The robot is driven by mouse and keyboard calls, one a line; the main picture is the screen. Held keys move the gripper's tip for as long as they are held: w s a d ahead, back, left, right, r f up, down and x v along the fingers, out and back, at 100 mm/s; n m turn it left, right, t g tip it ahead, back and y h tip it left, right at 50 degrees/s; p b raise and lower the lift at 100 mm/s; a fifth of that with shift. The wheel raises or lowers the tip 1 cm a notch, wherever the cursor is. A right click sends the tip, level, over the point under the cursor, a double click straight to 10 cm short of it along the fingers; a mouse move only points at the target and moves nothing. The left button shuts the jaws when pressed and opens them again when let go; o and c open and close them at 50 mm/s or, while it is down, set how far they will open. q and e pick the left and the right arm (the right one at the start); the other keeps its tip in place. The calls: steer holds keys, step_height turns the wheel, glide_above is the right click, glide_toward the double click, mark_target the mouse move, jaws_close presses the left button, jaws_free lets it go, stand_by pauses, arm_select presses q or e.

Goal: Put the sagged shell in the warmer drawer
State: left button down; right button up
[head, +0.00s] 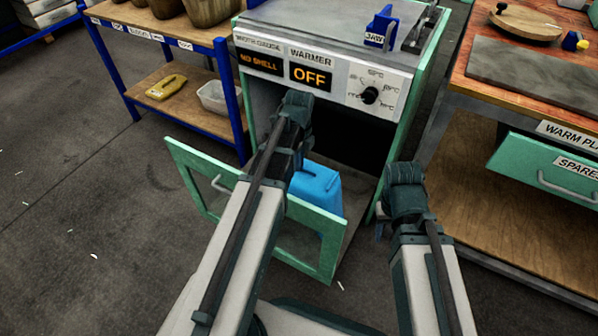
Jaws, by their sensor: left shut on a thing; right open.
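The warmer (345,72) stands ahead with a dark open front. Its panel reads NO SHELL and OFF. Its green front with a handle (222,184) stands out towards me, away from the cabinet. A blue piece (320,186), which looks like the shell, shows at that opening, partly behind my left arm. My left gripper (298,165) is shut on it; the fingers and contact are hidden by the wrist. I cannot tell whether the piece rests on anything. My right gripper (381,228) is open and empty, to the right of the green front.
A dial (370,95) is on the warmer panel, and a blue jaw piece (381,27) sits on top. A blue-framed shelf (150,70) with a yellow tool (166,87) and white bin (214,97) stands left. A wooden bench (500,215) with a green drawer (545,170) stands close right.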

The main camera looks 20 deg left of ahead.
arm_select(q)
steer(key=shift+f+b, duration=1.4)
steer(key=shift+f, duration=0.35)
steer(key=shift+f, duration=0.15)
steer(key=c, duration=1)
jaws_free()
steer(key=shift+o, duration=0.2)
step_height(320, 180, up, 12)
steer(key=p, duration=1.2)
steer(key=shift+r, duration=0.25)
steer(key=s+d+n+y, duration=0.1)
steer(key=s+d+n, duration=1.3)
steer(key=d, duration=0.3)
steer(key=shift+s+d+n, duration=0.35)
steer(key=shift+d+n, duration=0.05)
steer(key=shift+n, duration=0.5)
